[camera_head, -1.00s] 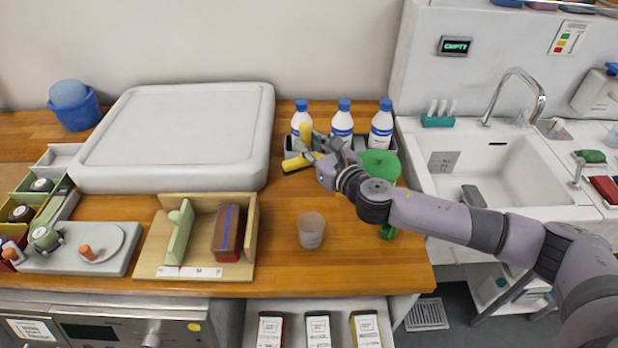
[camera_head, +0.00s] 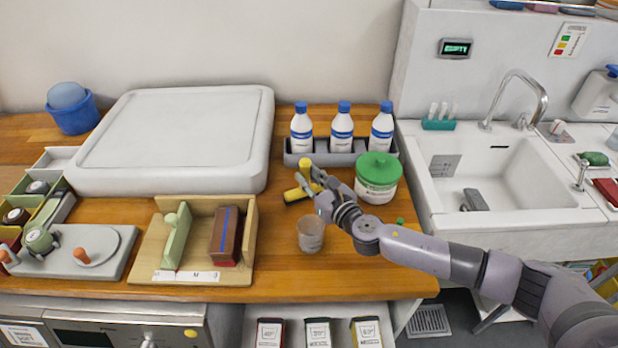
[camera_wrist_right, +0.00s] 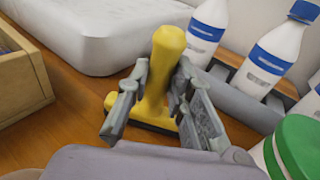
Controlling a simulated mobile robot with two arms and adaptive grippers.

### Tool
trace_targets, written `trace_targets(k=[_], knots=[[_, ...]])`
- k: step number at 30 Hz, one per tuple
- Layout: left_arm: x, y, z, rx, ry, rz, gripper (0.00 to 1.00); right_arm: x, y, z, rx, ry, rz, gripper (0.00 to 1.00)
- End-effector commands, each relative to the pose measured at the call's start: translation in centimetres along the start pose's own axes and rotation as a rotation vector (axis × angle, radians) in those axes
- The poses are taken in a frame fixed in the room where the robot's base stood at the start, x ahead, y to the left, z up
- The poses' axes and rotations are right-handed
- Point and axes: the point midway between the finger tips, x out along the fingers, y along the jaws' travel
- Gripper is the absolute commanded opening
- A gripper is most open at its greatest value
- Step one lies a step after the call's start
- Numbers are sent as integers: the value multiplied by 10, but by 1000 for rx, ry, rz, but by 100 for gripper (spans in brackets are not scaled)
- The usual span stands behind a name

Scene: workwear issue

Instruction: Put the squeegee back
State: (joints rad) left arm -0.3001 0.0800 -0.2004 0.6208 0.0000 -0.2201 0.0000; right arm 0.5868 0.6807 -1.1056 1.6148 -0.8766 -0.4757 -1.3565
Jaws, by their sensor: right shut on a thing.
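The squeegee (camera_head: 296,194) has a yellow handle and a yellow head with a dark strip. My right gripper (camera_head: 312,184) is shut on its handle. In the wrist view the upright handle of the squeegee (camera_wrist_right: 165,60) stands between the two grey fingers of my right gripper (camera_wrist_right: 158,95), and its head is below, close over the wooden counter. I cannot tell whether the head touches the counter. My left gripper is not in view.
A clear cup (camera_head: 311,234) stands just in front of the gripper. A grey rack (camera_head: 322,158) with blue-capped bottles is behind, and a green-lidded tub (camera_head: 378,178) is to the right. A wooden holder (camera_head: 205,275) and a large white slab (camera_head: 175,135) lie to the left.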

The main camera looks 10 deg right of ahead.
Motion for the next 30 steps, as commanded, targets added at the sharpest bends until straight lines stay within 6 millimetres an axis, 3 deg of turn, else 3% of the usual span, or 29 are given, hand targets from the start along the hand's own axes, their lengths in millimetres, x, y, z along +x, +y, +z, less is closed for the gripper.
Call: trace_targets(k=[3,4,12,23,30], knots=[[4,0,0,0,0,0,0,1,0,-4,0,-1,0,0],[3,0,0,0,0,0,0,0,0,-3,0,0,0,23],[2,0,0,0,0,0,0,0,0,-3,0,1,0,41],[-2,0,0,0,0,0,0,0,0,3,-1,0,0,41],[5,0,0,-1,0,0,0,-38,0,-3,0,4,1,41]])
